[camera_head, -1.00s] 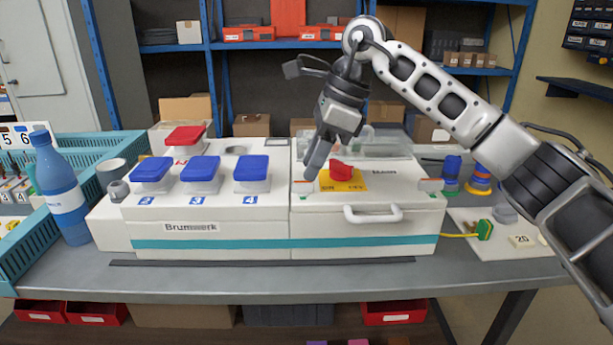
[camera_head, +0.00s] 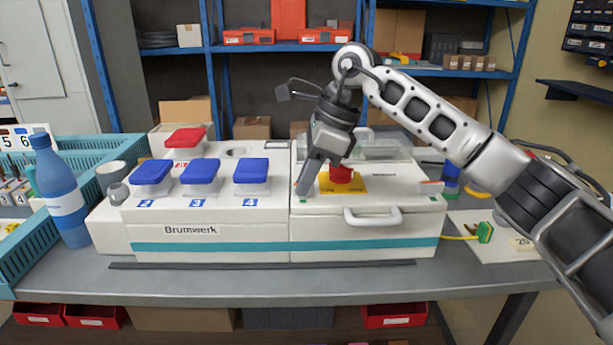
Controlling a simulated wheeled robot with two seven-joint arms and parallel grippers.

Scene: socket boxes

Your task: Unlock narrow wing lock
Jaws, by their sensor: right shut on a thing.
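My right gripper (camera_head: 306,187) comes down over the front left corner of the right-hand white box's lid (camera_head: 400,168). It is shut on the small wing lock there, which its fingers mostly hide. I cannot make out the lock's angle. My left gripper is not in view.
A white handle (camera_head: 373,217) is on the box front. Blue-lidded sockets (camera_head: 200,172) and a red-lidded one (camera_head: 184,138) stand on the box to the left. A blue bottle (camera_head: 62,195) and a teal crate (camera_head: 20,240) are at far left. The table's front strip is clear.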

